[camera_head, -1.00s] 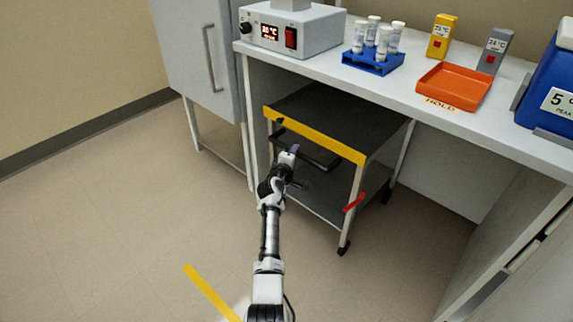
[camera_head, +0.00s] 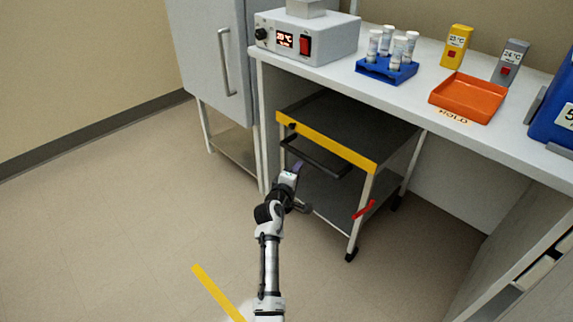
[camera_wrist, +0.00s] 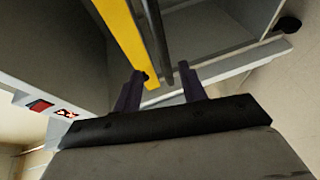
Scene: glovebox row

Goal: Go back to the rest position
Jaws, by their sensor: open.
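My gripper (camera_head: 297,168) is in front of the cart (camera_head: 327,130), near the cart's black handle (camera_head: 318,157), in the head view. In the wrist view my gripper (camera_wrist: 160,88) shows two dark fingers spread apart with nothing held between them. The handle (camera_wrist: 157,40) and the cart's yellow-striped edge (camera_wrist: 122,35) lie beyond the fingertips. I cannot tell from these views whether a finger touches the handle.
The cart stands under the white bench (camera_head: 420,90), with a red lever (camera_head: 364,209) on its side. The bench holds a heater box (camera_head: 308,38), a blue tube rack (camera_head: 387,70) and an orange tray (camera_head: 468,97). A grey cabinet (camera_head: 208,60) stands left.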

